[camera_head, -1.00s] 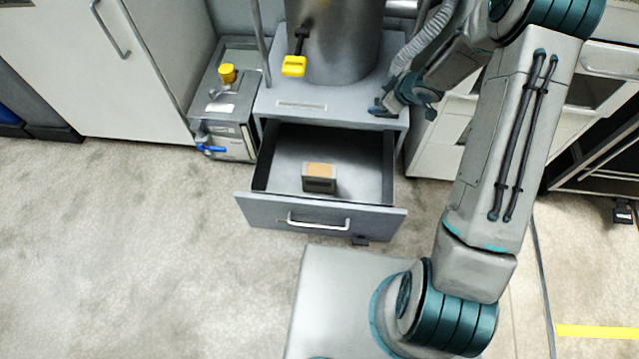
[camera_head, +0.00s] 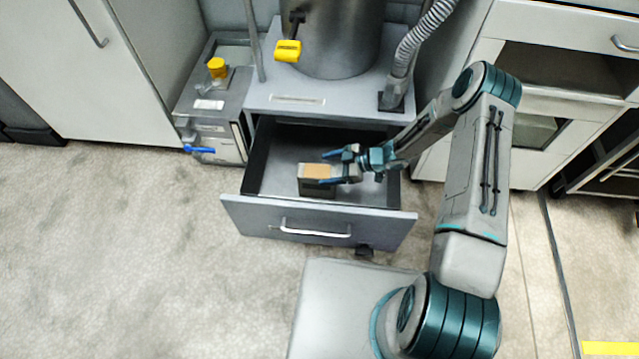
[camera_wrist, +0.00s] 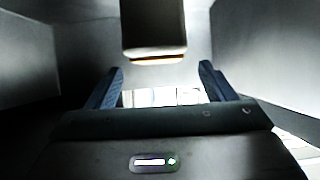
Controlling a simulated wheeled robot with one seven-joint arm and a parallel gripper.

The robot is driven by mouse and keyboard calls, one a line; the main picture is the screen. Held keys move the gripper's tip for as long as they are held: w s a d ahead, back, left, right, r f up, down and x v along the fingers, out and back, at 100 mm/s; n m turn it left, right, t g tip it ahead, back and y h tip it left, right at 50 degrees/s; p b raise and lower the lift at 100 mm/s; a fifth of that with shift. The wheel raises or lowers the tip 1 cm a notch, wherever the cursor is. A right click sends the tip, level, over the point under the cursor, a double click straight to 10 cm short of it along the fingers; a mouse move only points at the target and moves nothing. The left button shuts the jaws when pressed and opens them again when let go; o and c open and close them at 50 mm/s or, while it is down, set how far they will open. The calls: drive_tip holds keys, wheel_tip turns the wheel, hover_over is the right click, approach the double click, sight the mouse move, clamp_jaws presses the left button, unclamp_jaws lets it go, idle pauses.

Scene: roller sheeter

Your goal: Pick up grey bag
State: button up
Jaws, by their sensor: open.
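The grey bag (camera_head: 314,190) is a small block-like thing with a tan top. Nothing is held.
The drawer walls stand close on both sides, with a handle (camera_head: 316,232) in front. Above the drawer is a grey top with a metal cylinder (camera_head: 335,40) and hose (camera_head: 420,40). A grey unit with a yellow knob (camera_head: 216,68) stands left. Floor at left is clear.

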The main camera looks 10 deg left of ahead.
sight(322, 172)
drive_tip(key=b+x, duration=0.1)
drive_tip(key=x, duration=0.1)
drive_tip(key=b+x, duration=0.1)
drive_tip(key=shift+a+f, duration=0.2)
drive_tip(key=shift+f, duration=0.35)
drive_tip(key=shift+a+f, duration=0.15)
drive_tip(key=shift+a, duration=0.35)
drive_tip(key=shift+w, duration=0.1)
clamp_jaws()
